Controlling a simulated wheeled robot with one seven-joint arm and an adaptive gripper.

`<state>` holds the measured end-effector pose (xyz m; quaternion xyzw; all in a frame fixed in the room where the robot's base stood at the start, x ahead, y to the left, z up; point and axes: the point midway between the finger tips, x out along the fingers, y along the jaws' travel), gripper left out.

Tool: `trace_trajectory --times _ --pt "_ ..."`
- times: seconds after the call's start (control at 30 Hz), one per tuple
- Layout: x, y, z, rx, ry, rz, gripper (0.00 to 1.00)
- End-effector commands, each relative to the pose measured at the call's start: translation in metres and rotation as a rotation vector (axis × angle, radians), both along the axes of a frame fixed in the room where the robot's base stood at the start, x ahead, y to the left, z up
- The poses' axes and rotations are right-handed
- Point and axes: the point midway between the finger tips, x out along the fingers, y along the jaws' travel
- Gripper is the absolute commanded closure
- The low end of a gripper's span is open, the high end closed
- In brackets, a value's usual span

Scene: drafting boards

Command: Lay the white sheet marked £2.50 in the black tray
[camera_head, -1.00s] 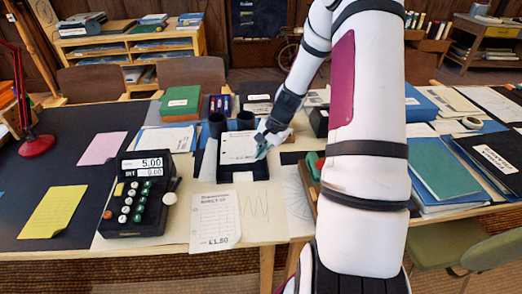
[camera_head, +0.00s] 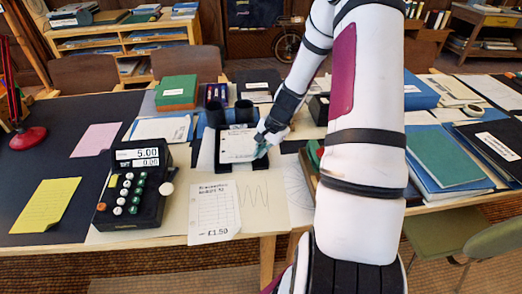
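A white sheet (camera_head: 237,144) with small print lies over the black tray (camera_head: 226,168) in the middle of the table; its price is too small to read. I cannot tell whether the sheet rests on the tray's floor or is held just above it. My gripper (camera_head: 262,143) is at the sheet's right edge, touching or very close to it. Its fingers are small and partly hidden, so I cannot tell whether they grip the sheet. Another white sheet (camera_head: 212,212), marked £1.50, lies at the table's front edge.
A black register (camera_head: 135,190) showing 5.00 stands left of the tray. Two dark cups (camera_head: 244,112) stand just behind the tray. A green box (camera_head: 177,92) is at the back left. A yellow sheet (camera_head: 45,206) lies far left. Folders and books crowd the right.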

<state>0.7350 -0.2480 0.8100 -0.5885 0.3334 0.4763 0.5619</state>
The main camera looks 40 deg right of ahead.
Motion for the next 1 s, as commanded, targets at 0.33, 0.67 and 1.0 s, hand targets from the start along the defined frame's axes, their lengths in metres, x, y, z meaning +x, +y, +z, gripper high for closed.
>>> trace_trajectory --times 0.33,0.67,1.0 --pt "-0.001 0.002 0.0 0.0 0.0 0.0 1.0" --pt "-0.001 0.002 0.0 0.0 0.0 0.0 0.72" --pt "-0.004 -0.001 0.012 -0.002 0.0 -0.001 0.72"
